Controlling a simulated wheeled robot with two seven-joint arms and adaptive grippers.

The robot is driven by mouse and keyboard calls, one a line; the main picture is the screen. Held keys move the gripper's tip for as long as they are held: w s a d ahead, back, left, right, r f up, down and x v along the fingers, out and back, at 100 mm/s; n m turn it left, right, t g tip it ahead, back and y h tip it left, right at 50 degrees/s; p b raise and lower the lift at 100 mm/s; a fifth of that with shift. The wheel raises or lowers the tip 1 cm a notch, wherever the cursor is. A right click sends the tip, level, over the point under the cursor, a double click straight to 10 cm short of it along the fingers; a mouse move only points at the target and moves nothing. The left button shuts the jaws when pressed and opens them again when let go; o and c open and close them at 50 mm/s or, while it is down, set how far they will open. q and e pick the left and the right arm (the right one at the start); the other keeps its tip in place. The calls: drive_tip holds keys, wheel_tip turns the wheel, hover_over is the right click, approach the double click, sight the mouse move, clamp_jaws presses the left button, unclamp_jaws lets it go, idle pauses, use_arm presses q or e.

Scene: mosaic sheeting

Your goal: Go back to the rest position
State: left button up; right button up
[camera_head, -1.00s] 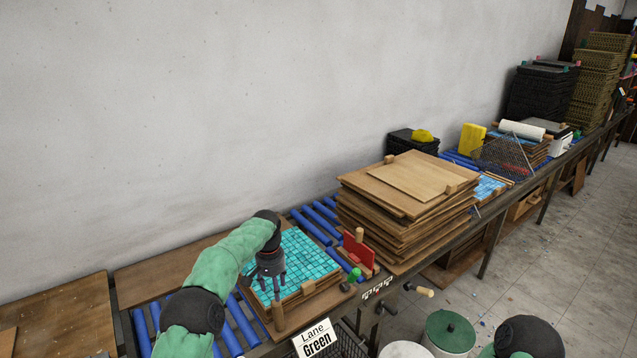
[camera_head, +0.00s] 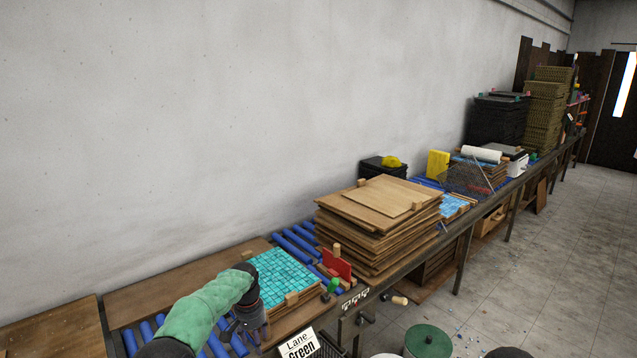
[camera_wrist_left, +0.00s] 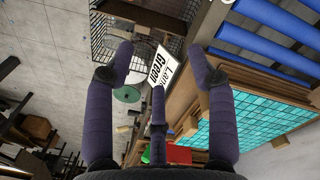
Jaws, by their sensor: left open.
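My left gripper (camera_head: 243,332) is open and empty at the front edge of the bench, in front of the teal mosaic sheet (camera_head: 278,272). Its dark fingers are spread apart in the left wrist view (camera_wrist_left: 160,62), with nothing between them. The mosaic sheet lies on a wooden board on the roller bench, and also shows at the right in the left wrist view (camera_wrist_left: 250,122). My left forearm hides part of the rollers. My right gripper is not in view.
A tall stack of wooden boards (camera_head: 385,215) stands right of the sheet. A red block (camera_head: 337,264) and the "Lane Green" sign (camera_head: 302,346) are close by. A green-lidded bucket (camera_head: 428,342) stands on the floor. Open floor (camera_head: 560,270) lies at the right.

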use_arm(q)
drive_tip(key=s+d+f+n+h, duration=0.1)
drive_tip(key=s+d+f, duration=0.2)
drive_tip(key=s+f, duration=0.7)
drive_tip(key=s+d+f+h, duration=0.2)
drive_tip(key=s+d+f, duration=0.2)
drive_tip(key=s+f, duration=0.55)
drive_tip(key=s+f+n, duration=0.1)
drive_tip(key=s+f, duration=0.1)
drive_tip(key=s, duration=0.8)
drive_tip(key=s+d+f+n, duration=0.1)
drive_tip(key=s+f, duration=0.1)
drive_tip(key=s, duration=0.8)
drive_tip(key=shift+s+d+f+n, duration=0.2)
drive_tip(key=shift+s+f+n, duration=0.1)
drive_tip(key=shift+s+f, duration=0.1)
